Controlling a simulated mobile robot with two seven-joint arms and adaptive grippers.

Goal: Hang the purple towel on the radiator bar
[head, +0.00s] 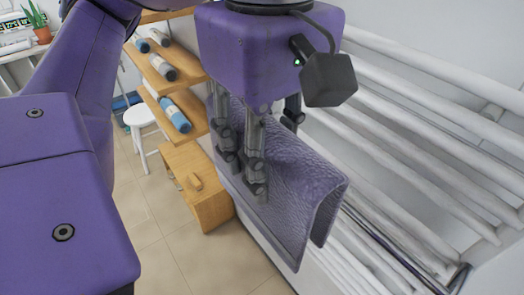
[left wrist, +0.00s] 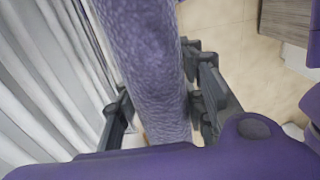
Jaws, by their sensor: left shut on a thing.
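The purple towel (head: 302,176) is folded over, with its two flaps hanging down beside the white radiator. My left gripper (head: 262,150) is shut on the towel's upper part, with dark fingers on both sides of it. In the left wrist view the towel (left wrist: 150,60) runs between the fingers of the left gripper (left wrist: 162,98). The chrome radiator bar (head: 390,255) comes out from behind the towel's right edge and runs to the lower right. The towel hides the rest of the bar, so I cannot tell whether it passes between the flaps. My right gripper is not in view.
White radiator tubes (head: 425,130) fill the right side. A wooden shelf (head: 158,72) with rolled blue and white items and a wooden cabinet (head: 196,182) stand behind the towel. A white stool (head: 138,116) is further left. Tiled floor (head: 170,258) is clear below.

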